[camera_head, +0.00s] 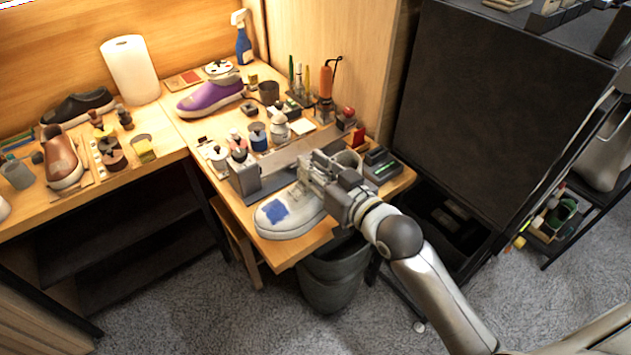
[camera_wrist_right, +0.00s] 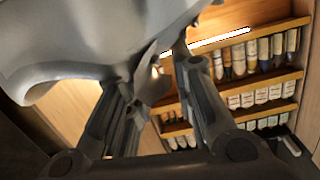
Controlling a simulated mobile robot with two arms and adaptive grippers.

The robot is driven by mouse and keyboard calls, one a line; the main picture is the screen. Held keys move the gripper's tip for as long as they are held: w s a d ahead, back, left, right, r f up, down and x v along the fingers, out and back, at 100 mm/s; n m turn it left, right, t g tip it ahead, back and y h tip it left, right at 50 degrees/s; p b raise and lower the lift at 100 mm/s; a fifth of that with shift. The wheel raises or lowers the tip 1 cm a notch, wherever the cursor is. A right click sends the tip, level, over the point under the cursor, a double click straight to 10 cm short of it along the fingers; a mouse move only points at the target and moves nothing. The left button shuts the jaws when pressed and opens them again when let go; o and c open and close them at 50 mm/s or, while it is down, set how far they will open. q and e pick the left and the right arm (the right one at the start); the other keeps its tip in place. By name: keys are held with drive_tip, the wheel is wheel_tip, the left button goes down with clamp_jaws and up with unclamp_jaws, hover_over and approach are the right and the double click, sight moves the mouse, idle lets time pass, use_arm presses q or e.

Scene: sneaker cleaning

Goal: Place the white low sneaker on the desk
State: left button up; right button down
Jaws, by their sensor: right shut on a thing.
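The white low sneaker (camera_head: 296,222) is at the front corner of the wooden desk (camera_head: 284,250), with a blue patch on its toe facing front left. From this view I cannot tell whether its sole touches the desk. My left gripper is not in view.
A purple shoe (camera_head: 210,95), small bottles (camera_head: 258,136) and a grey metal block (camera_head: 244,178) stand behind the sneaker. A green-topped dark box (camera_head: 382,170) is to its right. A dark bin (camera_head: 335,275) stands below the desk edge. Shelves of bottles (camera_wrist_right: 245,75) show in the wrist view.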

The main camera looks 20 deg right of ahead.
drive_tip(key=w+f, duration=0.2)
drive_tip(key=w+d+f, duration=0.1)
drive_tip(key=w+f, duration=0.1)
drive_tip(key=shift+d+f, duration=0.2)
drive_tip(key=shift+f, duration=0.15)
drive_tip(key=shift+w+d+f, duration=0.1)
drive_tip(key=shift+w+f, duration=0.25)
drive_tip(key=shift+f, duration=0.05)
wheel_tip(320, 180, down, 3)
drive_tip(key=shift+w+f, duration=0.1)
drive_tip(key=shift+f, duration=0.1)
drive_tip(key=c, duration=1.2)
unclamp_jaws()
drive_tip(key=shift+c, duration=0.2)
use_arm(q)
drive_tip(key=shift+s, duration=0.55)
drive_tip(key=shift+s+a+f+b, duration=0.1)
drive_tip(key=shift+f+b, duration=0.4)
use_arm(e)
drive_tip(key=v, duration=1.2)
drive_tip(key=shift+f, duration=0.2)
